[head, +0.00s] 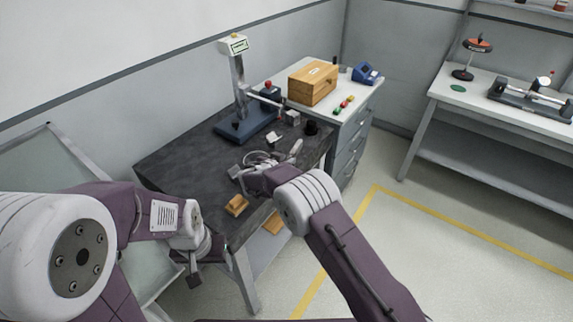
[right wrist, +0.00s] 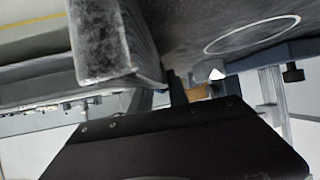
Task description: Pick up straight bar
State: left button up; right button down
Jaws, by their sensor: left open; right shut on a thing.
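My right gripper (head: 240,175) is low over the front part of the dark table (head: 180,160). It is shut on a piece mostly hidden in the head view. In the right wrist view a grey, mottled, straight-edged piece (right wrist: 100,40), apparently the straight bar, shows large and close above the dark gripper body. The exact contact is hidden. My left gripper (head: 197,268) is open and empty, hanging off the table's near left edge. A thin ring outline (right wrist: 252,34) shows on the dark surface in the right wrist view.
A wooden block (head: 236,205) lies near the front edge. A grey cabinet behind carries a wooden box (head: 313,82). Floor to the right is clear.

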dwell(0.7)
jog(key=shift+w+r, duration=0.1)
jog(key=shift+r, duration=0.45)
jog(key=r, duration=0.1)
jog(key=d+r+b, duration=0.1)
jog(key=r, duration=0.1)
jog(key=shift+r, duration=0.25)
jog(key=w+d+r+b, duration=0.1)
jog(key=d+r+b, duration=0.1)
jog(key=d+r, duration=0.4)
jog(key=shift+d+r, duration=0.25)
jog(key=shift+d, duration=2.05)
